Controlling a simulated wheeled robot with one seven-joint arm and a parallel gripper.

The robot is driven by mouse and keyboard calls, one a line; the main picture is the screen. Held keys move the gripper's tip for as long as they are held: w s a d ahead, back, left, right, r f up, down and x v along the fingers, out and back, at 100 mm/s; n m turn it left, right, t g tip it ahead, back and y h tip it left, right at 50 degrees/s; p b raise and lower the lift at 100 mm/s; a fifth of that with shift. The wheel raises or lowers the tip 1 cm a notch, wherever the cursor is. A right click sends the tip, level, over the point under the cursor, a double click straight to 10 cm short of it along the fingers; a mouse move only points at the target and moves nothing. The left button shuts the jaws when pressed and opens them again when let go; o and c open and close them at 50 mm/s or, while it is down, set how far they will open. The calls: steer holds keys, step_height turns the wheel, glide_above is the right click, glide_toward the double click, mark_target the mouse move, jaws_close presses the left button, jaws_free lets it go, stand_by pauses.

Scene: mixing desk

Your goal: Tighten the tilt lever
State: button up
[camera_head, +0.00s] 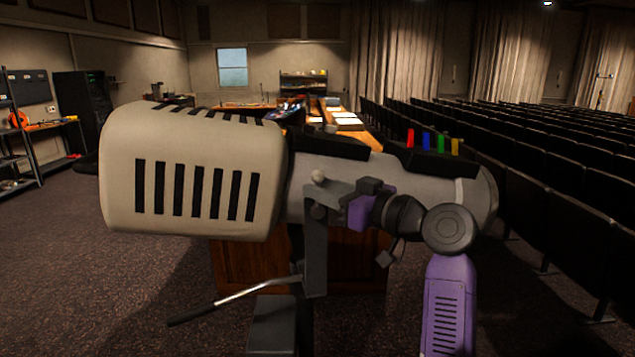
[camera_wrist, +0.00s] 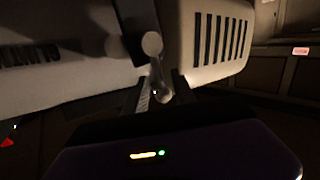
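The spotlight's tilt lever is a small grey lever with a round pale knob. In the wrist view the lever (camera_wrist: 157,72) hangs from its upper knob (camera_wrist: 152,43) to a rounded lower end between my fingers. In the head view its pale knob (camera_head: 318,177) shows at the top of the dark yoke bracket (camera_head: 316,245). My gripper (camera_head: 338,190) reaches in from the right beside that knob. In the wrist view my gripper's fingers (camera_wrist: 163,92) stand apart on either side of the lever's lower end. Contact is too dark to make out clearly.
The spotlight's beige slotted housing (camera_head: 195,170) and grey barrel (camera_head: 475,190) fill the middle above my arm. A silver handle with a black grip (camera_head: 240,293) sticks out at lower left. Rows of seats (camera_head: 560,190) stand right; carpet (camera_head: 90,270) is clear at left.

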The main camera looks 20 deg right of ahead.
steer(key=shift+x, duration=0.85)
jaws_close()
steer(key=shift+r, duration=0.1)
stand_by(0.7)
